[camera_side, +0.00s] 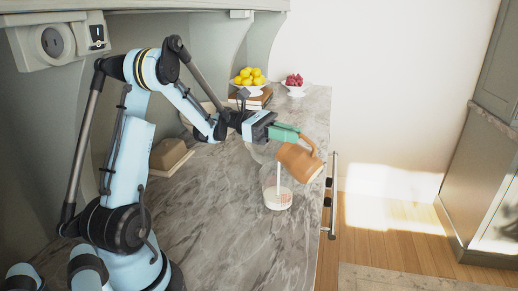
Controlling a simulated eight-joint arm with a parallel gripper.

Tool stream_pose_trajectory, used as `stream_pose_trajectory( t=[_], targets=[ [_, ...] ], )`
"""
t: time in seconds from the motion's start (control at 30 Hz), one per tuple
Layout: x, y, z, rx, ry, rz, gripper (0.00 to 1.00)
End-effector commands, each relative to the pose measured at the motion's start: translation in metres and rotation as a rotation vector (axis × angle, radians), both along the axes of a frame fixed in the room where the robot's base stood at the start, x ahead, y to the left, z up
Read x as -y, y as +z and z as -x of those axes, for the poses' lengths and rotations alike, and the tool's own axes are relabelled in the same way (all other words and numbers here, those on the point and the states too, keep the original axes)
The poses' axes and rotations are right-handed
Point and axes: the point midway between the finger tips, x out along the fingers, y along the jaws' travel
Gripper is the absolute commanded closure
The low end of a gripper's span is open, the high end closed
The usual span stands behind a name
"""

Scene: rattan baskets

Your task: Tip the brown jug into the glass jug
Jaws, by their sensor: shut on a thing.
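The brown jug (300,162) is tilted in the air near the right edge of the counter. My gripper (287,133) is shut on it at its upper side, with the green fingers against the jug. A thin white stream (278,179) runs down from the jug's left end. The glass jug (267,190) stands upright on the counter below and to the left of the brown jug. White liquid lies in the bottom of the glass jug, and red markings show on its wall. The exact finger contact is too small to make out.
A bowl of yellow fruit (249,78) on books and a bowl of red fruit (294,82) stand at the back of the marble counter (215,235). A brown box-like object (170,155) sits at left. A rail (332,195) runs along the right edge. The front counter is clear.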

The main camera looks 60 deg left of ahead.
Motion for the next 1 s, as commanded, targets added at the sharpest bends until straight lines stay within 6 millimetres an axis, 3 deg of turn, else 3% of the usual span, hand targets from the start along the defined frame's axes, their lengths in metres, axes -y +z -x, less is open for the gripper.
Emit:
stream_pose_trajectory(
  t=[1.0],
  targets=[
    [-0.0102,-0.0033,0.0027,0.032,0.001,0.116,1.00]
  ],
)
